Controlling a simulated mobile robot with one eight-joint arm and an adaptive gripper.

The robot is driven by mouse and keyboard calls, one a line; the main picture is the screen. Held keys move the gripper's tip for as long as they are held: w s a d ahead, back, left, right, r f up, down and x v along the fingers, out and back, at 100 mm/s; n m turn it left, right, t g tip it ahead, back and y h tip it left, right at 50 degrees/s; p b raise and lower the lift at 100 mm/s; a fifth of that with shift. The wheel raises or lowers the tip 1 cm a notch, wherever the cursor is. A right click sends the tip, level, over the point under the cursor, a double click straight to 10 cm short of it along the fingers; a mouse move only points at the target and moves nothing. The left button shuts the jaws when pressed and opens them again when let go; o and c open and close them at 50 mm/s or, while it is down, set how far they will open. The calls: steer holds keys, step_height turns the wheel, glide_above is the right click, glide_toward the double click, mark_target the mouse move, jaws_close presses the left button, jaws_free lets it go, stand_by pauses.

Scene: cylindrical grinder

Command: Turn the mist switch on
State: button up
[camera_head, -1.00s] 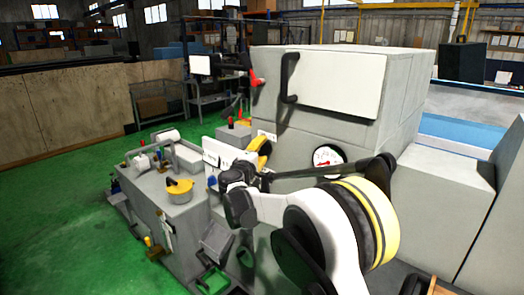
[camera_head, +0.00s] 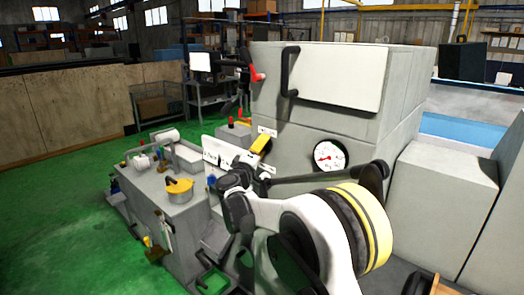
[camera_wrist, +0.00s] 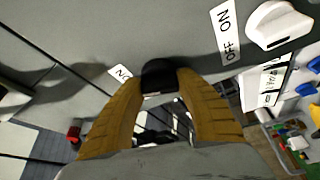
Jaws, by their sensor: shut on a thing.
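In the wrist view, the two ochre fingers of my gripper (camera_wrist: 161,84) are shut on a dark rounded switch knob (camera_wrist: 159,68) on the grey machine face. A small white label (camera_wrist: 121,73) beside the left fingertip is partly hidden. A white knob (camera_wrist: 282,24) with an OFF ON label (camera_wrist: 227,32) sits to the right, apart from my fingers. No mist wording is readable. In the head view, part of my yellow gripper (camera_head: 262,146) shows at the grinder's front face, below a small white label (camera_head: 267,131); my arm hides the gripped knob.
The grey grinder housing (camera_head: 398,128) has a black door handle (camera_head: 290,72) and a round gauge (camera_head: 329,156) close to my forearm. A grey cabinet (camera_head: 190,207) with a yellow-topped item (camera_head: 179,187) stands left. Green floor (camera_head: 70,215) is open at far left.

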steer(key=m+h+b, duration=0.1)
steer(key=m, duration=0.4)
steer(key=shift+t+h+b, duration=0.4)
steer(key=shift+m+h+b, duration=0.4)
steer(key=shift+m+h, duration=0.6)
steer(key=shift+m, duration=1.2)
steer(key=o, duration=1.2)
steer(key=shift+w+m, duration=0.1)
steer(key=shift+m, duration=0.2)
steer(key=v, duration=1.2)
